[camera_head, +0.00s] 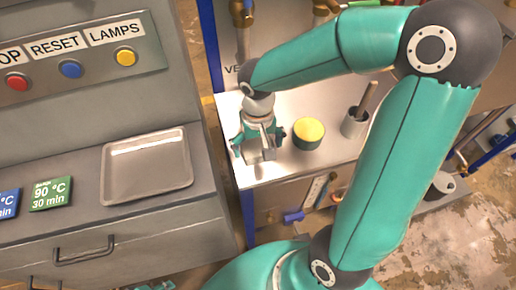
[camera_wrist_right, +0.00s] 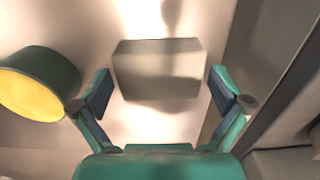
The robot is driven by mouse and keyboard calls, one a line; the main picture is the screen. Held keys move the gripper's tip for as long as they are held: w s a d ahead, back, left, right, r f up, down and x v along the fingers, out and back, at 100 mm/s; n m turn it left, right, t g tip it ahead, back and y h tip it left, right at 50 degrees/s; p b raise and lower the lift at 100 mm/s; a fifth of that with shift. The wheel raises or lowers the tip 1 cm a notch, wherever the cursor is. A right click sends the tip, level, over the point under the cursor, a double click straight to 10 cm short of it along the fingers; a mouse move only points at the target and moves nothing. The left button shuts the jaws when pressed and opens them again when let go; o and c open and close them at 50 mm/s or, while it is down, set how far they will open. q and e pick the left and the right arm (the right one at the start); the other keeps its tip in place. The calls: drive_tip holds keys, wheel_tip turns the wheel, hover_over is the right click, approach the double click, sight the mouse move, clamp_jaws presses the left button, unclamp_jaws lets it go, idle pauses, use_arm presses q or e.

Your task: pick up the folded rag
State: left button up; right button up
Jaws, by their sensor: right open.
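The folded rag shows in the right wrist view as a plain grey, block-like piece (camera_wrist_right: 157,72) on the pale surface. It lies ahead of and between the two fingers of my right gripper (camera_wrist_right: 158,92), with a gap on each side. In the head view my right gripper (camera_head: 258,148) points down over the left part of the white bench top and hides most of the rag. The right gripper is open and holds nothing. A teal sliver at the bottom edge of the head view may be part of my left gripper; its jaws cannot be made out.
A green tub with a yellow top (camera_head: 308,133) stands close beside the right gripper. A grey cup with a brown handle (camera_head: 355,122) is farther right on the bench top (camera_head: 285,168). A metal tray (camera_head: 146,182) lies on the grey cabinet at left, below a button panel (camera_head: 75,62).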

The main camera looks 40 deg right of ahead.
sight(258, 147)
drive_tip(key=shift+f, duration=0.3)
drive_tip(key=c, duration=0.8)
drive_tip(key=shift+r, duration=0.1)
wheel_tip(258, 147, up, 20)
drive_tip(key=p, duration=0.2)
